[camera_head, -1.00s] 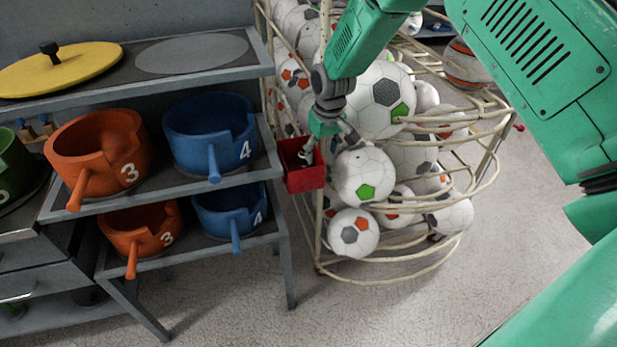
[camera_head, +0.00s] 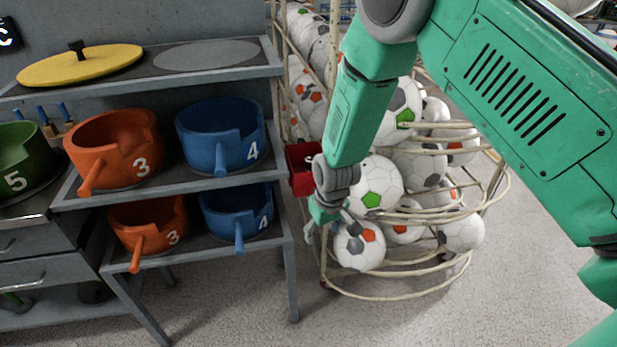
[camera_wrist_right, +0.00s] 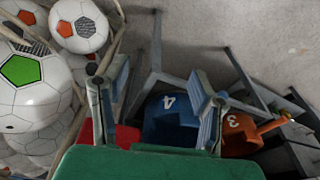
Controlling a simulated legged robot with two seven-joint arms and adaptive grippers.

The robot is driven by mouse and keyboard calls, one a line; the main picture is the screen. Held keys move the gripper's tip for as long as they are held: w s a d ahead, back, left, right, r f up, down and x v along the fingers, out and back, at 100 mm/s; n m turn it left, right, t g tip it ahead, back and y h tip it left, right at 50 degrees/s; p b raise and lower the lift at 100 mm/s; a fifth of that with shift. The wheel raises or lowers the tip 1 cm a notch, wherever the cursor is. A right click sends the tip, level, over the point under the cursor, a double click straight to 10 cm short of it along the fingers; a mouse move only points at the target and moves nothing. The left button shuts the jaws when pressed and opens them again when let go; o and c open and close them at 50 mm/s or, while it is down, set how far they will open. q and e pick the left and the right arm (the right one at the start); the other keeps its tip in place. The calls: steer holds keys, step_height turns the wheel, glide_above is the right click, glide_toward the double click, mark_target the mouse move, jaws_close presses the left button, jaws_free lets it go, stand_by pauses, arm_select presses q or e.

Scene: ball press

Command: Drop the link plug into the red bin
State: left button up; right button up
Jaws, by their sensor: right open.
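The red bin (camera_head: 302,181) hangs at the left side of the ball cage, and my right forearm and wrist cover part of it. It also shows in the right wrist view (camera_wrist_right: 127,137), behind the gripper base. A small pale shape shows inside the bin in the head view; I cannot tell whether it is the link plug. My right gripper (camera_head: 329,234) is below and in front of the bin, beside the soccer balls. In the right wrist view its two fingers (camera_wrist_right: 158,88) are wide apart with nothing between them. My left gripper is not in view.
The wire cage of soccer balls (camera_head: 380,187) stands right beside the gripper. A grey shelf (camera_head: 285,240) on the left holds orange pots (camera_head: 113,147) and blue pots (camera_head: 218,134). A yellow lid (camera_head: 82,66) lies on top. The floor in front is clear.

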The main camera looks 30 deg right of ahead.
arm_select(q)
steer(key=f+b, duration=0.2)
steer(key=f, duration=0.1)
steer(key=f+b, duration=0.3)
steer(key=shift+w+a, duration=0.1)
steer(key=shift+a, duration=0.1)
arm_select(e)
steer(key=s+f, duration=0.4)
steer(key=s, duration=0.6)
steer(key=s+f, duration=0.4)
steer(key=s, duration=0.6)
steer(key=s+f+g, duration=0.1)
steer(key=s+f, duration=0.3)
steer(key=s, duration=0.6)
steer(key=shift+s+f+n, duration=0.25)
steer(key=shift+f+n, duration=0.05)
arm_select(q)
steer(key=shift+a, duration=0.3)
arm_select(e)
steer(key=shift+w+a, duration=0.1)
steer(key=shift+a, duration=0.25)
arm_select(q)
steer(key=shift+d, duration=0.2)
arm_select(e)
steer(key=shift+d, duration=0.15)
steer(key=shift+w, duration=0.1)
